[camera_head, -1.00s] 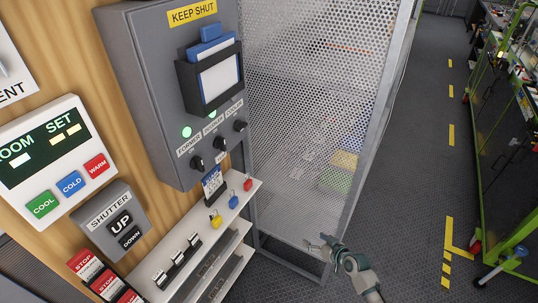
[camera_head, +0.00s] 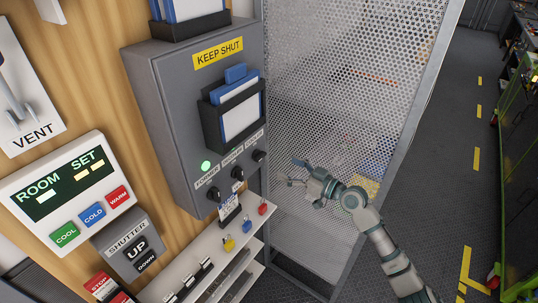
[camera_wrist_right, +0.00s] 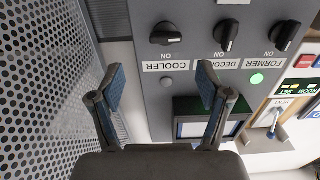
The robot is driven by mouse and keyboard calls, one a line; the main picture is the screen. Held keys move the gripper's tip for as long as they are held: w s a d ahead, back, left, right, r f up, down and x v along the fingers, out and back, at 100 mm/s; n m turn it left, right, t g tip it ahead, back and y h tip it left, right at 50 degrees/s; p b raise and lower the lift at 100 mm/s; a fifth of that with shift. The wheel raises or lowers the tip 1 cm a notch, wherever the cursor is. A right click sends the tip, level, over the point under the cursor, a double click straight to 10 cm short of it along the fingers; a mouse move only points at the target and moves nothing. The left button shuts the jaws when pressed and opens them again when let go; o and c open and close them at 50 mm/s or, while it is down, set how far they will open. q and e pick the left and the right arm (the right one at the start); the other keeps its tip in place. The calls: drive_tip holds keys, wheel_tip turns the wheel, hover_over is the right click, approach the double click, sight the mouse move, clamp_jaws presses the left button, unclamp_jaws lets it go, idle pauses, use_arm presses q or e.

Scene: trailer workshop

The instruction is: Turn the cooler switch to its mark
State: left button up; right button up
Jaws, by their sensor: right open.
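The cooler switch (camera_head: 259,156) is the rightmost black knob on the grey control box (camera_head: 170,110). In the right wrist view, which is upside down, the cooler switch (camera_wrist_right: 167,35) lies crosswise, its pale line toward the left. Its ON mark (camera_wrist_right: 167,57) is on the panel below it in that view. The lamp (camera_wrist_right: 167,82) by the COOLER label looks unlit. My right gripper (camera_head: 293,173) is open and empty, to the right of the cooler switch and apart from it. The wrist view shows both fingers (camera_wrist_right: 160,80) spread, facing the panel. My left gripper is out of view.
Two similar knobs, middle (camera_head: 237,173) and FORMER (camera_head: 214,194), sit beside it; the FORMER lamp (camera_head: 206,166) glows green. A perforated mesh panel (camera_head: 340,90) stands right. A shelf with padlocks (camera_head: 246,226) is below.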

sight(262, 158)
drive_tip(key=x, duration=0.3)
drive_tip(key=p+x, duration=0.1)
drive_tip(key=x, duration=0.2)
drive_tip(key=s+x, duration=0.1)
drive_tip(key=x, duration=0.2)
drive_tip(key=shift+w+a+p, duration=0.15)
drive_tip(key=shift+a+p, duration=0.15)
drive_tip(key=shift+a, duration=0.25)
drive_tip(key=shift+d, duration=0.5)
drive_tip(key=shift+d+r, duration=0.1)
drive_tip(key=shift+d, duration=0.05)
drive_tip(key=shift+c, duration=1)
drive_tip(key=shift+d, duration=0.15)
drive_tip(key=c, duration=0.8)
drive_tip(key=shift+r, duration=0.15)
drive_tip(key=shift+c, duration=0.8)
drive_tip(key=shift+a, duration=0.3)
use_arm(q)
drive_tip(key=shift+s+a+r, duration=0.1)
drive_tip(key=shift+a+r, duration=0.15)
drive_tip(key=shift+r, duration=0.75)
